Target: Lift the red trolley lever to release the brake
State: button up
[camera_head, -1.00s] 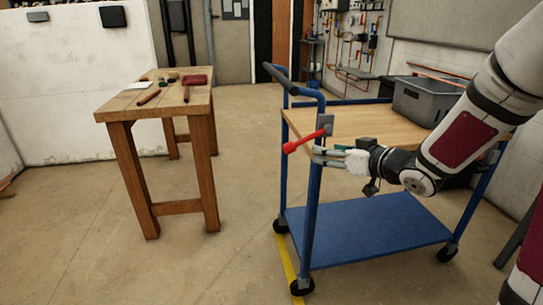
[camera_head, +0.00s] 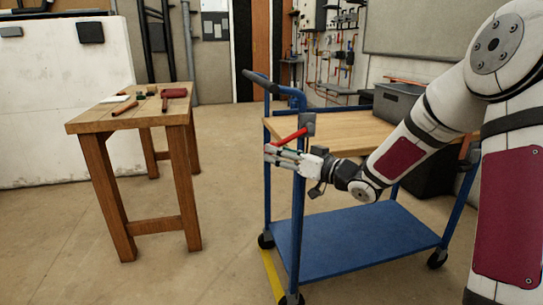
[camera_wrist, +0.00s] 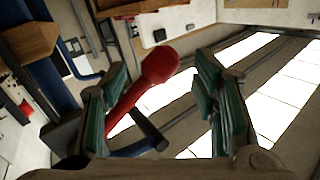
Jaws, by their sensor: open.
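The red lever (camera_head: 290,137) is on the handle-end post of the blue trolley (camera_head: 345,240), mounted at a dark grey bracket (camera_head: 308,124). In the head view it slants down and left from the bracket. My gripper (camera_head: 268,154) is just below the lever, its fingers pointing left. In the wrist view the red lever (camera_wrist: 155,72) with its rounded knob lies between the open fingers (camera_wrist: 165,100), closer to the left one. The gripper is open and holds nothing. Whether a finger touches the lever I cannot tell.
A grey bin (camera_head: 398,103) stands on the trolley's wooden top (camera_head: 345,133). A wooden workbench (camera_head: 138,116) with tools stands to the left, with clear floor between it and the trolley. A yellow line (camera_head: 272,277) runs along the floor by the trolley.

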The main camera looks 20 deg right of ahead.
jog(key=shift+b+x, duration=0.45)
jog(key=shift+x, duration=1.5)
jog(key=shift+c, duration=0.5)
grip_shut()
